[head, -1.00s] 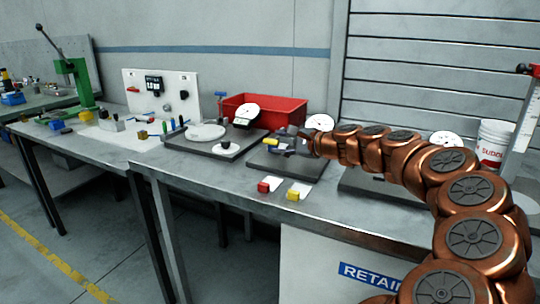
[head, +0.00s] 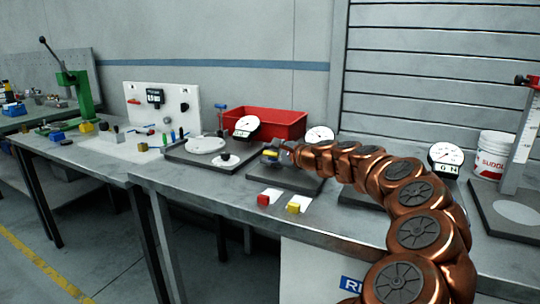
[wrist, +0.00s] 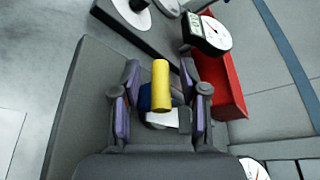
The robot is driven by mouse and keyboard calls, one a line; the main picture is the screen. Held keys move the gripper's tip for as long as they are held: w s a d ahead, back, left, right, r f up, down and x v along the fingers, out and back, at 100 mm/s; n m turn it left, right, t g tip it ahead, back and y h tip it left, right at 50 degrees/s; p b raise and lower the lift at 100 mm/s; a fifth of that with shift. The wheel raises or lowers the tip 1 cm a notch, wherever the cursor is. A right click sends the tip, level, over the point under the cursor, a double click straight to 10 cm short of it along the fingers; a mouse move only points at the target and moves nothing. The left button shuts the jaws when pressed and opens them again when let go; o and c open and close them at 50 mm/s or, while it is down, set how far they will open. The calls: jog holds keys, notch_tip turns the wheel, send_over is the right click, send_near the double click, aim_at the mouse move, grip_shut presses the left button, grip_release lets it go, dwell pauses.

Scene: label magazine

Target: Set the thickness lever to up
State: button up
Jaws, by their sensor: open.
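A yellow cylindrical handle (wrist: 160,84) stands over a small blue part (wrist: 145,98) on a grey plate in the wrist view. It looks like the thickness lever, but no label is readable. My gripper (wrist: 160,72) is open, one finger on each side of the handle, with gaps showing on both sides. In the head view my gripper (head: 275,153) is small at the end of my copper arm, above the dark base plate (head: 292,179). The lever's foot and pivot are largely hidden there.
A red bin (head: 275,122) stands behind. Dial gauges stand left (head: 247,127) and right (head: 445,154). A red block (head: 263,200) and a yellow block (head: 293,208) sit on the bench's front part. A white bucket (head: 493,153) is at right.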

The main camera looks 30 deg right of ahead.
grip_shut()
dwell(0.4)
dwell(0.4)
